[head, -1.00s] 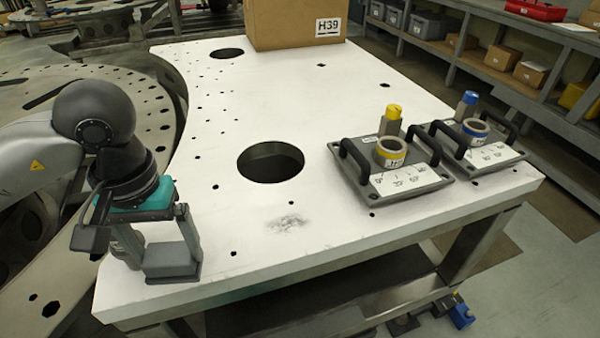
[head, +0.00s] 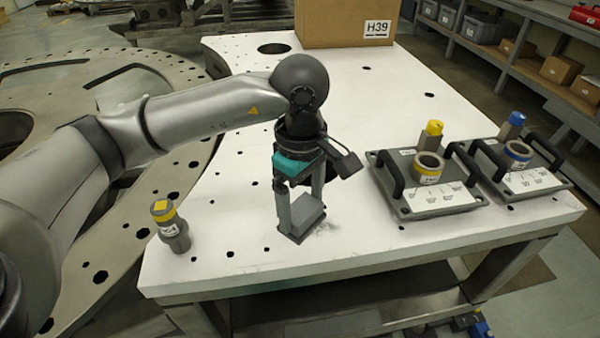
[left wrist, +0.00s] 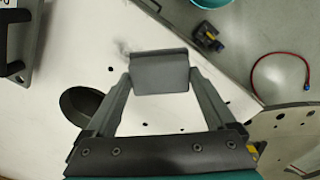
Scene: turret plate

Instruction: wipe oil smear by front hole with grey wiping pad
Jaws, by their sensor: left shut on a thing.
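My left gripper (head: 300,214) is shut on the grey wiping pad (head: 308,209), a block held low over the front part of the white turret plate (head: 255,240). The pad also shows in the left wrist view (left wrist: 160,76) between the fingers. The oil smear (head: 327,228) is a faint grey smudge just beside the pad, partly covered by it. In the left wrist view the smear (left wrist: 124,47) shows at the pad's upper left. The front hole (left wrist: 80,105) is largely hidden behind the gripper in the head view. I cannot tell whether the pad touches the plate. My right gripper is not in view.
Two handled fixtures with yellow (head: 428,185) and blue (head: 520,170) rings stand on the right. A yellow-banded plug (head: 170,228) stands at the left edge. A cardboard box (head: 345,22) is at the back. The plate's front strip is clear.

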